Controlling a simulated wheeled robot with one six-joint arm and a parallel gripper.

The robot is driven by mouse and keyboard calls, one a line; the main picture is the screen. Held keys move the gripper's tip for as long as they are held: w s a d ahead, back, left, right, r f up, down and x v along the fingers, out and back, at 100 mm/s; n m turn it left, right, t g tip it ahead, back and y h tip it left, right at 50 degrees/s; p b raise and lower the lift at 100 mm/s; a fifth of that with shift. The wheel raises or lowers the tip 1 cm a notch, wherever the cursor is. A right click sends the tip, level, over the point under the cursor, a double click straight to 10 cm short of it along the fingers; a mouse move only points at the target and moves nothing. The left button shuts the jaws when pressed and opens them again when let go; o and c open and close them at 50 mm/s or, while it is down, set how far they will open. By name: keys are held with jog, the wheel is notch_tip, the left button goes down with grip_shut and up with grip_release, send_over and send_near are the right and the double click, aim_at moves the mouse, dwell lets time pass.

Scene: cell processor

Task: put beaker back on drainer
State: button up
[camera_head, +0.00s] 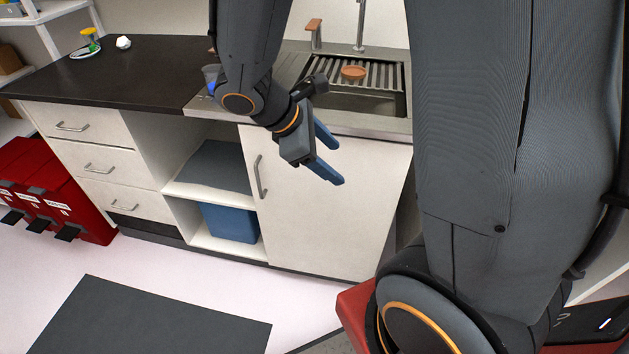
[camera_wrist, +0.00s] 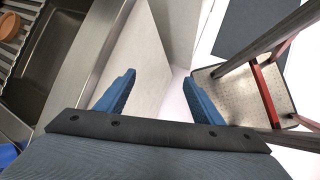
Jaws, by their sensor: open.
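The drainer (camera_head: 320,72) is a slatted metal rack over the sink; its slats also show at the top left of the wrist view (camera_wrist: 22,42). What looks like the beaker (camera_head: 210,74), a small clear cup with something blue at it, stands on the counter left of the sink, partly behind my arm. A blue patch (camera_wrist: 8,155) shows at the left edge of the wrist view. My gripper (camera_head: 332,157) is open and empty, pointing down in front of the white cabinet door, below the counter edge. Its blue fingers (camera_wrist: 158,80) are apart with nothing between them.
A round terracotta dish (camera_head: 354,73) sits on the drainer. The sink basin (camera_head: 365,103) is below it, with a tap (camera_head: 360,30) behind. Red bins (camera_head: 50,195) stand left of the drawers. A red-framed step stool (camera_wrist: 240,95) stands near. The dark counter (camera_head: 140,75) has free room.

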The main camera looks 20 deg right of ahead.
jog(key=s+a+m+y, duration=0.5)
jog(key=m+y, duration=0.2)
jog(key=m, duration=0.6)
jog(key=shift+s+a+f, duration=0.3)
jog(key=shift+a, duration=0.1)
